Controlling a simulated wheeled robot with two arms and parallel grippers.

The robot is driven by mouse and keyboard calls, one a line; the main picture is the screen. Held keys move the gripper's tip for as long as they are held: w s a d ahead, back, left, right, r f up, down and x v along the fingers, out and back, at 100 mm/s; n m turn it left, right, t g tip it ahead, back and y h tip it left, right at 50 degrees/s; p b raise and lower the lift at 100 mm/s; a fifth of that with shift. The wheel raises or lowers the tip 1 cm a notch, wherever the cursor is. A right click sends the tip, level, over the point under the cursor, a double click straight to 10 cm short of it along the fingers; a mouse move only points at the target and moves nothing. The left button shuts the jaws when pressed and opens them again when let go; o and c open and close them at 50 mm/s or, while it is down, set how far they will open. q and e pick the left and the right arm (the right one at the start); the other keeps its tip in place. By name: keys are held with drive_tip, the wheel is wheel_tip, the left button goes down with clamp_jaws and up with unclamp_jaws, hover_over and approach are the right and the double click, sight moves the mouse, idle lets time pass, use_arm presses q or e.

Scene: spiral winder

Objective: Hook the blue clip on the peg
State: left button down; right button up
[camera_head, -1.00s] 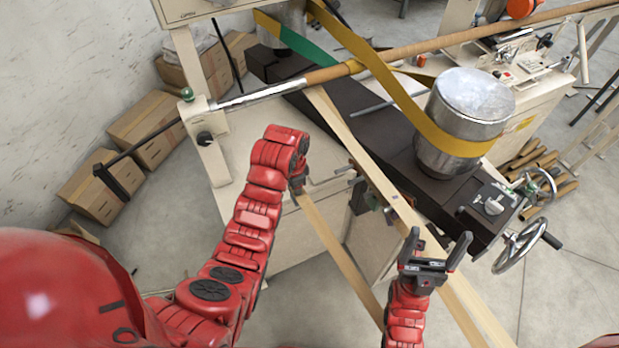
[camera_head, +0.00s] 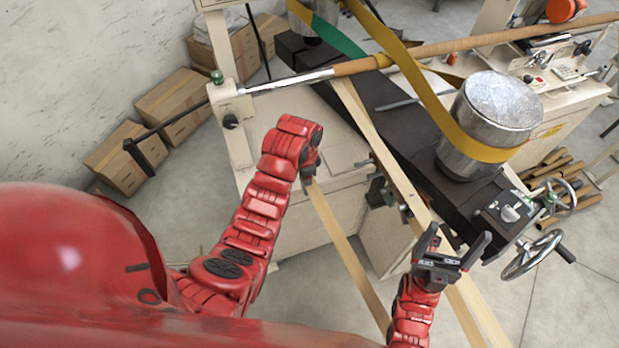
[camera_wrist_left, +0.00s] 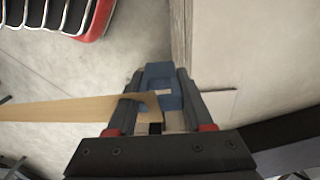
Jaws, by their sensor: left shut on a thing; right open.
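The blue clip (camera_wrist_left: 160,84) is between the fingers of my left gripper (camera_wrist_left: 163,92) in the left wrist view. A tan strip (camera_wrist_left: 70,111) runs from the clip to the left. In the head view my left gripper (camera_head: 309,176) is small and partly hidden by its own arm; the clip cannot be made out there. The tan strip (camera_head: 345,250) slants from that gripper down to the right. My right gripper (camera_head: 459,240) is open and empty, in front of a pale slanting band. I cannot tell which part is the peg.
The winder's dark beam (camera_head: 405,118) carries a metal drum (camera_head: 495,115) with a yellow belt (camera_head: 420,85). A handwheel (camera_head: 530,255) is at its right end. A long mandrel (camera_head: 430,48) crosses behind. Cardboard boxes (camera_head: 170,105) stand by the wall. Floor at lower right is clear.

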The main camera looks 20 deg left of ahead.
use_arm(q)
drive_tip(key=s+a, duration=0.4)
drive_tip(key=a, duration=0.1)
drive_tip(key=shift+a, duration=0.25)
idle(0.4)
idle(1.2)
